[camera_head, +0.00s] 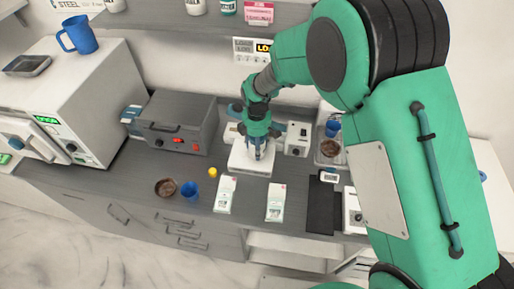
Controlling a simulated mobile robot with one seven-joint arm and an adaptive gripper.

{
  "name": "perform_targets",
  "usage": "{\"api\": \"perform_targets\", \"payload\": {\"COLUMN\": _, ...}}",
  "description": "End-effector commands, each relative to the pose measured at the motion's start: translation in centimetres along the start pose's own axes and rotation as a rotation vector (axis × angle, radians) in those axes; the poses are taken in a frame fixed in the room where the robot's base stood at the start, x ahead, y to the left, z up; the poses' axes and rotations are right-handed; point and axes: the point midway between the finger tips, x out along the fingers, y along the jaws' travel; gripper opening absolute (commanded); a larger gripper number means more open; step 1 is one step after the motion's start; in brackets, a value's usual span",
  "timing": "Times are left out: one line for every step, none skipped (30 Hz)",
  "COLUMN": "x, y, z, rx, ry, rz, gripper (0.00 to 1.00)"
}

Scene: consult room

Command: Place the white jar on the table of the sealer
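My gripper (257,154) points down just above a low white device with a flat top (242,163) on the counter, which may be the sealer with its table. The fingers are small and dark against the white top, so I cannot tell whether they are open or shut. No white jar can be made out clearly at the fingers; the gripper may hide one. White containers stand on the shelf at the top of the picture, one near the middle (195,6) and one further left (115,4).
A grey box device (176,122) stands left of the gripper, a small white device (298,139) right. In front are two white packets (225,194) (275,202), a blue cup (190,191), a brown bowl (165,188) and a yellow item (212,172). My arm hides the right side.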

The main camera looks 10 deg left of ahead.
Motion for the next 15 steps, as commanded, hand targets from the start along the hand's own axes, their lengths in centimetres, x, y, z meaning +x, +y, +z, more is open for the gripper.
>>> {"api": "perform_targets", "payload": {"x": 0.32, "y": 0.02, "z": -0.01, "rx": 0.000, "ry": 0.000, "rz": 0.000, "gripper": 0.21}}
{"api": "perform_targets", "payload": {"x": 0.43, "y": 0.02, "z": -0.01, "rx": 0.000, "ry": 0.000, "rz": 0.000, "gripper": 0.21}}
{"api": "perform_targets", "payload": {"x": 0.50, "y": 0.03, "z": -0.01, "rx": 0.000, "ry": 0.000, "rz": 0.000, "gripper": 0.21}}
{"api": "perform_targets", "payload": {"x": 0.51, "y": 0.04, "z": -0.01, "rx": 0.000, "ry": 0.000, "rz": 0.001, "gripper": 0.21}}
{"api": "perform_targets", "payload": {"x": 0.50, "y": 0.04, "z": -0.01, "rx": 0.000, "ry": 0.000, "rz": 0.001, "gripper": 0.21}}
{"api": "perform_targets", "payload": {"x": 0.48, "y": 0.04, "z": -0.01, "rx": 0.000, "ry": 0.000, "rz": 0.001, "gripper": 0.21}}
{"api": "perform_targets", "payload": {"x": 0.49, "y": 0.04, "z": -0.01, "rx": 0.000, "ry": 0.000, "rz": 0.001, "gripper": 0.21}}
{"api": "perform_targets", "payload": {"x": 0.48, "y": 0.04, "z": -0.01, "rx": 0.000, "ry": 0.000, "rz": 0.001, "gripper": 0.21}}
{"api": "perform_targets", "payload": {"x": 0.48, "y": 0.04, "z": -0.01, "rx": 0.000, "ry": 0.000, "rz": 0.001, "gripper": 0.21}}
{"api": "perform_targets", "payload": {"x": 0.48, "y": 0.04, "z": -0.01, "rx": 0.000, "ry": 0.000, "rz": 0.001, "gripper": 0.21}}
{"api": "perform_targets", "payload": {"x": 0.51, "y": 0.04, "z": -0.01, "rx": 0.000, "ry": 0.000, "rz": 0.001, "gripper": 0.21}}
{"api": "perform_targets", "payload": {"x": 0.57, "y": 0.03, "z": -0.01, "rx": 0.000, "ry": 0.000, "rz": 0.001, "gripper": 0.21}}
{"api": "perform_targets", "payload": {"x": 0.64, "y": 0.03, "z": -0.01, "rx": 0.000, "ry": 0.000, "rz": 0.001, "gripper": 0.21}}
{"api": "perform_targets", "payload": {"x": 0.73, "y": 0.03, "z": -0.01, "rx": 0.000, "ry": 0.000, "rz": 0.001, "gripper": 0.21}}
{"api": "perform_targets", "payload": {"x": 0.83, "y": 0.03, "z": -0.01, "rx": 0.000, "ry": 0.000, "rz": 0.000, "gripper": 0.21}}
